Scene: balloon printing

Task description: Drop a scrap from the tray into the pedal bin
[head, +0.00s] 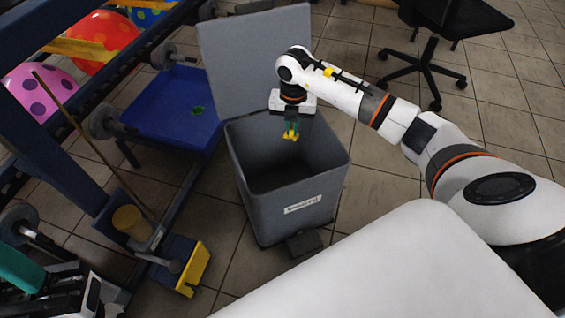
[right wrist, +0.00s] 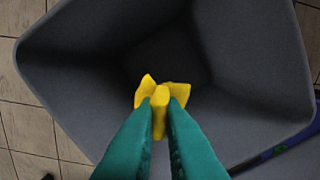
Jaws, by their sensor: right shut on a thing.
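The grey pedal bin (head: 293,190) stands on the tiled floor with its lid (head: 255,60) raised. My right gripper (head: 291,131) is over the bin's open mouth, pointing down, shut on a yellow scrap (right wrist: 160,97). In the right wrist view the scrap sits between the green fingertips, with the dark inside of the bin (right wrist: 100,50) below it. The blue tray (head: 165,115) is left of the bin and holds a small green scrap (head: 197,110). My left gripper (head: 45,285) is only partly seen at the lower left; its jaws are unclear.
A dark blue rack (head: 75,160) with spotted balloons (head: 103,42) stands at the left. A yellow and blue block (head: 190,268) is at its foot. The bin's pedal (head: 304,243) is at its front. An office chair (head: 440,40) stands at the back right. Floor right of the bin is clear.

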